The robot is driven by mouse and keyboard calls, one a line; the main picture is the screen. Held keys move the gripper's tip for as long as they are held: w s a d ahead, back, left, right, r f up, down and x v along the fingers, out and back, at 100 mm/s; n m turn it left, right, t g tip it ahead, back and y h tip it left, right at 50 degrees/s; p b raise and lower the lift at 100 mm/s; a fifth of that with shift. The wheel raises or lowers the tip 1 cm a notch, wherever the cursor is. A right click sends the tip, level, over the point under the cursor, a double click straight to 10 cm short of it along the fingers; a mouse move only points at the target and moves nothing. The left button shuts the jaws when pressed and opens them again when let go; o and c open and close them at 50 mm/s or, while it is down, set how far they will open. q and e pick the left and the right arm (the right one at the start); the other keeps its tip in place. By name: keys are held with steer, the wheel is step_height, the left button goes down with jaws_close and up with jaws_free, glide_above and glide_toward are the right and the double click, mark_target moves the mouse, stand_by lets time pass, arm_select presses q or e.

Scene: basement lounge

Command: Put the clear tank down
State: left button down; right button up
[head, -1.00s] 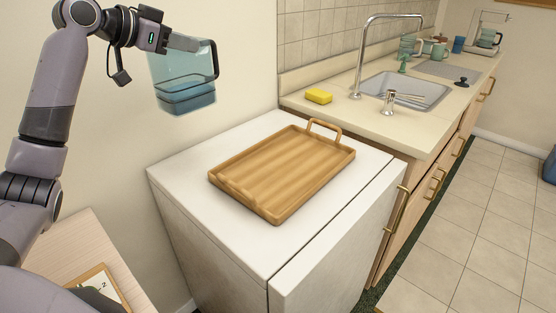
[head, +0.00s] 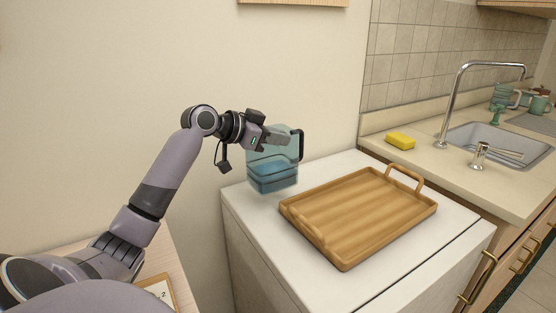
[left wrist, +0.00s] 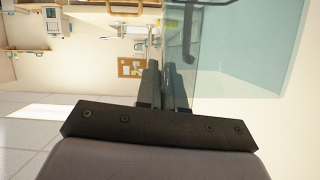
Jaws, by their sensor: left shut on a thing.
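The clear tank (head: 272,174) is a bluish see-through box with a dark handle, holding what looks like blue water. It is upright at the back left of the white cabinet top (head: 262,214), left of the wooden tray (head: 362,212). I cannot tell whether its base touches the top. My left gripper (head: 284,138) is shut on the tank near its upper edge. In the left wrist view the tank's clear wall (left wrist: 240,55) fills the upper right, beside the gripper's fingers (left wrist: 165,85). My right gripper is not in view.
The empty wooden tray takes up much of the cabinet top. A counter to the right holds a yellow sponge (head: 400,141), a faucet (head: 452,100) and a sink (head: 500,143). A wall stands close behind the tank. Bare white top shows in front of the tank.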

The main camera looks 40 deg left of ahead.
mark_target(282, 158)
arm_select(q)
steer(key=shift+f, duration=2.65)
steer(key=c, duration=1.3)
jaws_free()
steer(key=shift+f, duration=0.1)
steer(key=shift+o, duration=0.2)
steer(key=shift+s, duration=0.15)
